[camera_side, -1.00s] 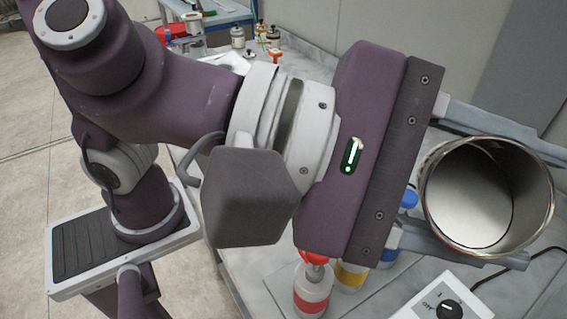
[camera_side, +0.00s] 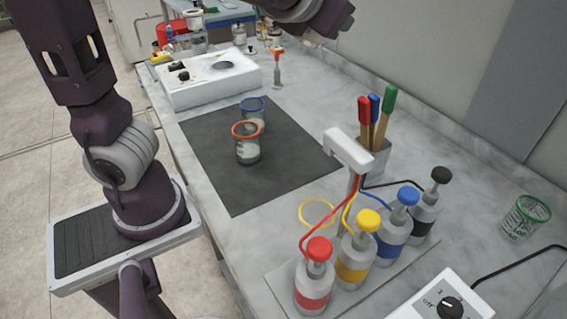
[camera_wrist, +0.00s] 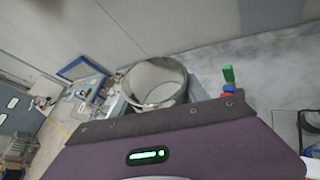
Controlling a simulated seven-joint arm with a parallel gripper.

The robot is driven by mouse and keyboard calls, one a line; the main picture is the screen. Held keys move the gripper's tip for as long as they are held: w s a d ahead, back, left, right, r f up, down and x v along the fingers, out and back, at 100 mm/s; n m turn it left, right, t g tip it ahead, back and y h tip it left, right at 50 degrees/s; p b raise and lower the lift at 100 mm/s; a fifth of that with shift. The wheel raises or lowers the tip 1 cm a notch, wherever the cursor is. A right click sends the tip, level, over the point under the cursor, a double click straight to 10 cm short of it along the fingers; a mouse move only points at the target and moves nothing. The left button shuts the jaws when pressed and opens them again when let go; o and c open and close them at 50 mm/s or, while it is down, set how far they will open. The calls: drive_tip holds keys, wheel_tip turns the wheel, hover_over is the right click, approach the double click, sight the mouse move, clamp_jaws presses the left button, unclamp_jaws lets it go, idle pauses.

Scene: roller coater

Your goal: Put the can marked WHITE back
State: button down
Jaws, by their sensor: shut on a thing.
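In the wrist view, a shiny open-topped metal can (camera_wrist: 155,82) stands between the fingers of my gripper (camera_wrist: 158,98). The gripper is shut on the can. I look partly into its pale inside; no label or marking is readable, so I cannot tell whether it is the one marked WHITE. In the side view, only part of my arm shows at the top edge; the fingers and the can are out of that picture.
A dark mat (camera_side: 225,185) holds a red-rimmed beaker (camera_side: 246,150) and a blue-rimmed beaker (camera_side: 254,117). Pump bottles (camera_side: 355,262), a brush holder (camera_side: 375,160), a green-rimmed beaker (camera_side: 524,222), a knob box (camera_side: 445,300) and a white device (camera_side: 210,82) stand around.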

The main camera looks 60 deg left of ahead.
sight(286, 163)
drive_tip(key=s+a+f+n+g+y, duration=0.25)
drive_tip(key=a+n, duration=0.25)
drive_tip(key=a, duration=0.3)
drive_tip(key=shift+n+t+h, duration=0.35)
drive_tip(key=shift+n, duration=0.55)
drive_tip(key=f, duration=3)
drive_tip(key=shift+d+f, duration=0.1)
drive_tip(key=shift+d, duration=0.25)
drive_tip(key=shift+f, duration=0.15)
drive_tip(key=c, duration=0.6)
unclamp_jaws()
